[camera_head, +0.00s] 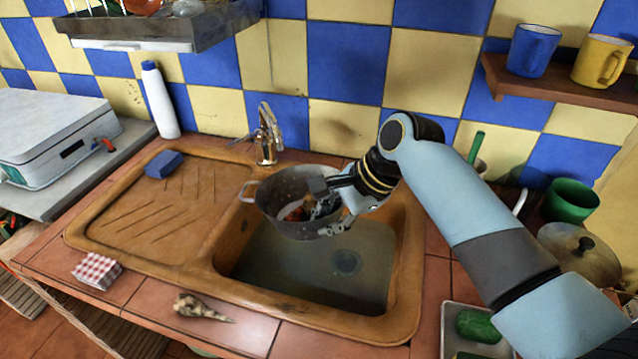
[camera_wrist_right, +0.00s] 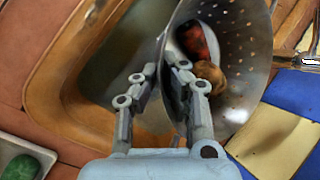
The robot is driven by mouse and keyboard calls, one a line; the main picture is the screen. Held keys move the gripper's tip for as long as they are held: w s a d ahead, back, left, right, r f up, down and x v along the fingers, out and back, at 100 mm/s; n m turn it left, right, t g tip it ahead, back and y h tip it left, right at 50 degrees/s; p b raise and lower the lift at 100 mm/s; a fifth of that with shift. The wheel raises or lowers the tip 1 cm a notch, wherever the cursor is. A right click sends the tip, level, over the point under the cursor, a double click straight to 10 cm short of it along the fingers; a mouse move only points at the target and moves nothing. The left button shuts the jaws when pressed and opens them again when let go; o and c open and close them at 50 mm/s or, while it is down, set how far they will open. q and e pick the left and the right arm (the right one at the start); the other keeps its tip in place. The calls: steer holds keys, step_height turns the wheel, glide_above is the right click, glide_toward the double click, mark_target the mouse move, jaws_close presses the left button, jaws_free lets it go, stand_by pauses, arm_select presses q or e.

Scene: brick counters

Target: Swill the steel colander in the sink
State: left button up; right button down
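The steel colander (camera_head: 283,228) is a grey perforated bowl with a loop handle, held over the back of the sink basin (camera_head: 300,275). In the right wrist view the colander (camera_wrist_right: 248,40) has a red item (camera_wrist_right: 194,42) and a brown item (camera_wrist_right: 210,76) inside. My right gripper (camera_head: 328,196) is at the colander's right rim. In the wrist view its fingers (camera_wrist_right: 166,75) pinch the rim, one inside the wall and one outside. Whether the colander touches the water cannot be told. My left gripper is not in view.
The tap (camera_head: 266,140) stands just behind the colander. A blue sponge (camera_head: 164,163) lies on the drainboard (camera_head: 150,215). A white bottle (camera_head: 160,100) stands behind it. A shell (camera_head: 203,308) and a checkered packet (camera_head: 97,270) lie at the front edge. A lidded pot (camera_head: 575,250) stands right.

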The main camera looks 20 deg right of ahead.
steer(key=shift+w+a+r+p, duration=0.1)
steer(key=shift+a+r+p, duration=0.35)
steer(key=shift+p, duration=0.05)
steer(key=shift+w+a+f+p, duration=0.1)
steer(key=shift+a+f+p, duration=0.15)
steer(key=shift+p, duration=0.15)
step_height(320, 180, down, 2)
steer(key=b, duration=0.2)
steer(key=shift+f+b, duration=0.15)
steer(key=shift+b, duration=0.2)
steer(key=shift+f+b, duration=9.05)
steer(key=shift+f, duration=1.55)
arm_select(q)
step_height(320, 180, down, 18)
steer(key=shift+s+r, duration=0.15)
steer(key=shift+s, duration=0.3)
